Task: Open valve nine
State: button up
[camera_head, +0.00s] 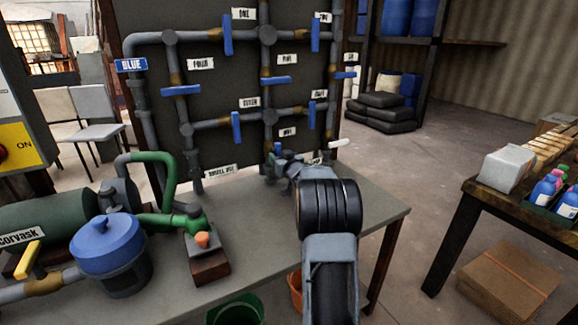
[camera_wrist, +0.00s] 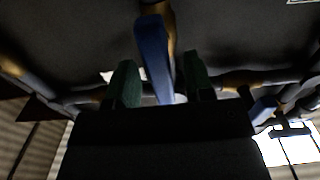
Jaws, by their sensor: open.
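The label that seems to read NINE (camera_head: 287,132) is on the dark pipe panel, low in the middle. A small blue handle (camera_head: 278,148) shows just below it on the middle pipe, mostly hidden by my gripper and wrist. My gripper (camera_head: 281,165) is at that spot, low in front of the panel. In the wrist view my gripper (camera_wrist: 161,82) is open, with its two green fingers apart. A blue valve handle (camera_wrist: 152,55) stands lengthwise along the pipe between them. I cannot tell whether either finger touches it.
Other blue valve handles are close by, such as the upright one at lower left (camera_head: 236,128) and the upright one at right (camera_head: 312,118). A pump with a blue-lidded pot (camera_head: 108,245) fills the left of the grey bench (camera_head: 250,235). A wooden table (camera_head: 490,195) stands at right.

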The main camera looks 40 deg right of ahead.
jog(key=s+a+p, duration=0.1)
jog(key=s, duration=1.1)
jog(key=shift+s+a, duration=0.3)
jog(key=shift+a, duration=0.05)
jog(key=s+a+r+m+g+h+p, duration=0.1)
jog(key=s+a+r+g+h+p, duration=0.15)
jog(key=a+r+g+p, duration=0.7)
jog(key=s+a+r+n+g+y+p, duration=0.1)
jog(key=s+a+r+g+y+p, duration=0.1)
jog(key=s+a+p, duration=0.5)
jog(key=s+a+r+n+g+y+p, duration=0.1)
jog(key=s+a+r+p, duration=0.4)
jog(key=s+a, duration=0.6)
jog(key=shift+s+a+n+g+y+p, duration=0.35)
jog(key=shift+a+g+y+p, duration=0.55)
jog(key=shift+a+y, duration=0.25)
jog(key=shift+d, duration=0.1)
jog(key=shift+c, duration=0.5)
